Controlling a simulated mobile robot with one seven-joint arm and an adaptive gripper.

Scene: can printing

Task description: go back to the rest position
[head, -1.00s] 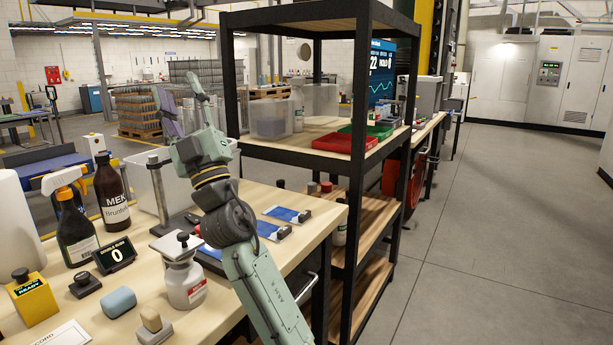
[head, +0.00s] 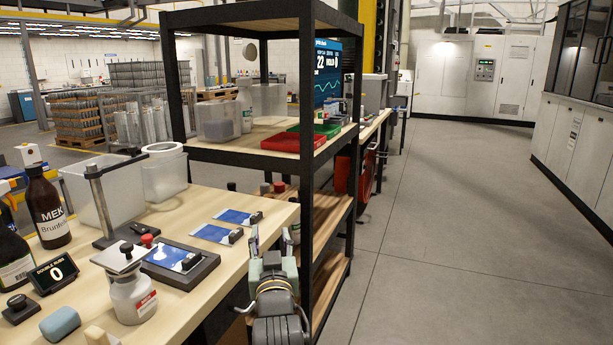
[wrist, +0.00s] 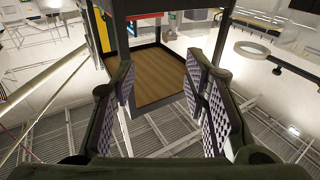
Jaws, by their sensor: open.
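My gripper (head: 269,242) is low in the head view, beside the right end of the workbench (head: 210,205) and in front of the black shelf rack. Its two fingers point up and stand apart, with nothing between them. In the wrist view my gripper (wrist: 160,100) shows two ridged finger pads spread wide, with a wooden shelf board seen beyond the gap. Nothing is held.
The shelf rack (head: 310,190) stands close behind my gripper, holding a red tray (head: 293,141) and clear bins. The bench carries a brown MEK bottle (head: 47,208), a white dispenser bottle (head: 133,298) and blue plates (head: 238,217). The floor at right (head: 450,230) is clear.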

